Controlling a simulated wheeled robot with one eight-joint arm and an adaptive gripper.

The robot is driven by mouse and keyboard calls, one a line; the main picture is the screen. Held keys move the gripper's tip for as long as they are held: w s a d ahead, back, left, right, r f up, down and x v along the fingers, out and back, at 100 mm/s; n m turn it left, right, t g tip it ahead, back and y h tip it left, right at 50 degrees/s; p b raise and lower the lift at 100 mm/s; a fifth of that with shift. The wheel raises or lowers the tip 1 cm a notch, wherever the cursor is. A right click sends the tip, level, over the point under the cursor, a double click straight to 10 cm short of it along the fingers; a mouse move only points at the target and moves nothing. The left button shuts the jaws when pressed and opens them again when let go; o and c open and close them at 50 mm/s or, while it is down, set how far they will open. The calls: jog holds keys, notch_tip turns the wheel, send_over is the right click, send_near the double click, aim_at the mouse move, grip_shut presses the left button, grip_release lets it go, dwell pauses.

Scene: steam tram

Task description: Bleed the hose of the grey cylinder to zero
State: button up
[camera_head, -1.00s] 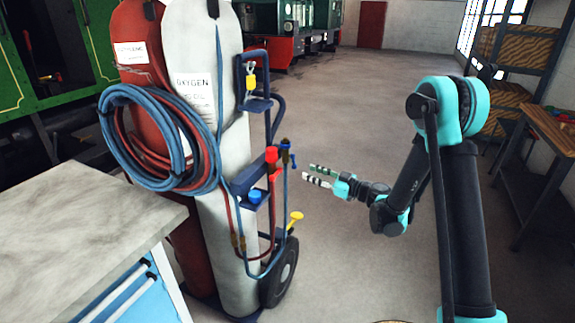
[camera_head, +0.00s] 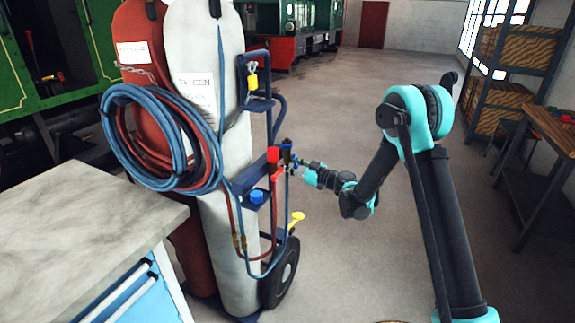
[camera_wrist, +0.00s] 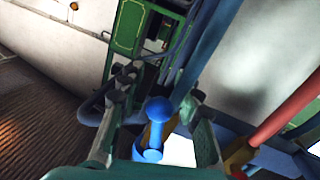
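The grey cylinder (camera_head: 205,40), labelled oxygen, stands upright on a blue trolley beside the red cylinder (camera_head: 140,40). A coiled blue hose (camera_head: 110,125) hangs in front of both. At the trolley's right side are a blue-topped valve fitting (camera_head: 287,147) and a red one (camera_head: 273,156). My gripper (camera_head: 300,164) has its fingertips at the blue fitting; they are small and partly hidden there. In the wrist view, my gripper (camera_wrist: 158,92) is open, with a blue round-ended knob (camera_wrist: 157,112) between its fingers and visible space on both sides.
A blue cap (camera_head: 257,196) and a yellow handle (camera_head: 297,216) are lower on the trolley. A yellow tag (camera_head: 252,82) hangs above. A red rod (camera_wrist: 285,110) passes close right of my fingers.

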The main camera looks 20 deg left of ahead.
grip_shut()
dwell(0.3)
jog(key=shift+s+f+m+h, duration=0.15)
jog(key=shift+s+m, duration=0.25)
jog(key=shift+m, duration=0.4)
jog(key=shift+s+f+m+h, duration=0.15)
jog(key=shift+s+m, duration=0.25)
jog(key=shift+m, duration=0.4)
jog(key=shift+r, duration=0.1)
grip_release()
